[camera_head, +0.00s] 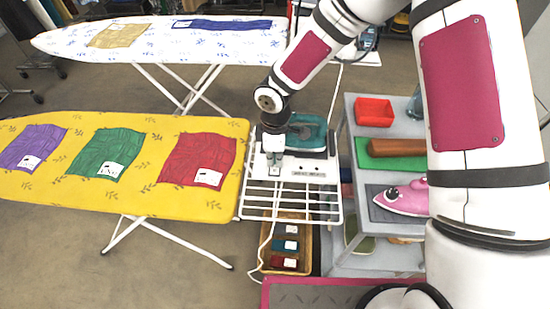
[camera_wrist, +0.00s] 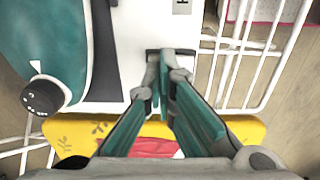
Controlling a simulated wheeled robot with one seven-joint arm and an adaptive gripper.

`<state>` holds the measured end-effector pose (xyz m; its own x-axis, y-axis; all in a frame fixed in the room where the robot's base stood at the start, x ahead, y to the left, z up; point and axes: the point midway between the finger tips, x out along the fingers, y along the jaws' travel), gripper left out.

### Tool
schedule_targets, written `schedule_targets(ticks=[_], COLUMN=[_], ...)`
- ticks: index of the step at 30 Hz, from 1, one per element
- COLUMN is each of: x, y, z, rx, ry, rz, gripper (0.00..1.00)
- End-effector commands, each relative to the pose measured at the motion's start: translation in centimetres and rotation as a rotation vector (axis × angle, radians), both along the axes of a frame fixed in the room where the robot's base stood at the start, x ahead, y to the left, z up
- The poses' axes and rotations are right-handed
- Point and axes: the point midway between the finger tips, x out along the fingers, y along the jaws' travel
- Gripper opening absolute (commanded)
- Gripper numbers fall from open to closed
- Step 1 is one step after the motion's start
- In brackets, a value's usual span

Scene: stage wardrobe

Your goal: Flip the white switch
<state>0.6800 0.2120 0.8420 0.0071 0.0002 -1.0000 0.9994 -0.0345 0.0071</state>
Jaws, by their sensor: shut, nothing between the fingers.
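A white steam station base (camera_head: 312,168) carries a teal iron and stands on the white wire rack at the end of the yellow ironing board. In the wrist view, the base (camera_wrist: 125,50) has a dark-framed recess (camera_wrist: 152,52) near its edge. My gripper (camera_head: 274,173) is over the front left part of the base, pointing down. In the wrist view, my gripper (camera_wrist: 166,62) is shut and empty, with its fingertips over the recess. The fingertips cover most of the recess, so I cannot make out the white switch or its position. I cannot tell whether they touch it.
The teal iron (camera_head: 308,132) sits close behind my gripper, and a black knob (camera_wrist: 42,95) shows beside it. The yellow ironing board (camera_head: 75,190) lies left. A grey cart (camera_head: 380,258) with a pink iron (camera_head: 405,198) stands right. A basket (camera_head: 264,262) is below the rack.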

Motion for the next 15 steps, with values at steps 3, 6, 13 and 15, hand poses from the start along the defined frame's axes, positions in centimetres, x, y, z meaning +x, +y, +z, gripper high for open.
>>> schedule_targets(ticks=[3, 6, 13, 15], x=[-0.2, -0.6, -1.6, -1.6], y=[0.0, 0.0, 0.0, 0.0], z=[-0.1, 0.0, 0.3, 0.3], rx=[0.0, -0.001, -0.001, -0.001], ry=[0.002, 0.003, 0.003, 0.002], rz=[0.0, 0.001, 0.001, 0.0], gripper=[0.0, 0.0, 0.0, 0.0])
